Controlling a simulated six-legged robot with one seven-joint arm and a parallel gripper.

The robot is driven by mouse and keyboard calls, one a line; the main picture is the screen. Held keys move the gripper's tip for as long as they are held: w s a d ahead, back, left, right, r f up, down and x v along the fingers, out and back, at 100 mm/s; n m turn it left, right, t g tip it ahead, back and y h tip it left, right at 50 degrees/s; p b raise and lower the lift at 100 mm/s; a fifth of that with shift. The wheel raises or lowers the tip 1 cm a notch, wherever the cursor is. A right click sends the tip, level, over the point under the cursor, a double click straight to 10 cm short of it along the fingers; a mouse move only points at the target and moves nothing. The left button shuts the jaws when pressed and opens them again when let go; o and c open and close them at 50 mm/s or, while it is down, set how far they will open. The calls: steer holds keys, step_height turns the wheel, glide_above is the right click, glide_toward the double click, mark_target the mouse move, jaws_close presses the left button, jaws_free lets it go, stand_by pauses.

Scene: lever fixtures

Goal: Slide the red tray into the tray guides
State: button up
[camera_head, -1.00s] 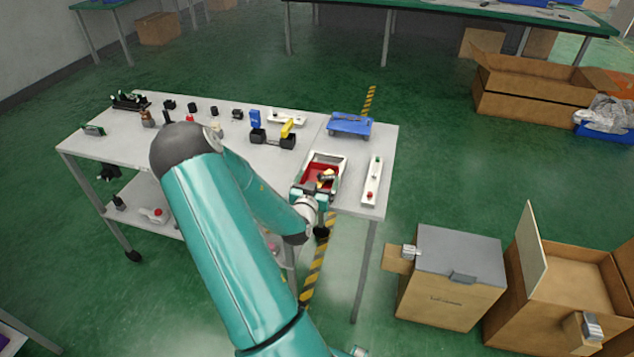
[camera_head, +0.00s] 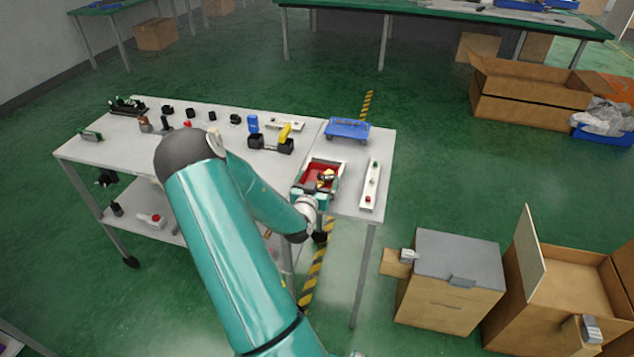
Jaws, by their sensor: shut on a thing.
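The red tray (camera_head: 312,172) lies near the front edge of the table's right part. It sits between the pale walls of the tray guides (camera_head: 342,172), and its red floor reaches close to their far end. A small yellow and dark object lies in or over the tray's right side. My gripper (camera_head: 308,194) is at the near side of the tray and is shut on it. The fingertips and the exact grip are small and partly hidden by my wrist.
A white strip with a red knob (camera_head: 371,185) stands just right of the guides. A blue platform (camera_head: 347,129) is behind them. Cardboard boxes (camera_head: 452,281) stand on the floor at right.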

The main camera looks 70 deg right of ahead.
mark_target(324, 165)
steer(key=shift+w+d, duration=0.15)
steer(key=shift+d, duration=0.65)
steer(key=shift+w+d, duration=0.1)
steer(key=shift+d, duration=0.7)
steer(key=o, duration=0.7)
steer(key=shift+o, duration=0.2)
steer(key=shift+a, duration=0.1)
steer(key=s+a, duration=0.2)
steer(key=a, duration=1.1)
steer(key=shift+a+r, duration=0.25)
steer(key=shift+r, duration=0.1)
steer(key=shift+s, duration=0.1)
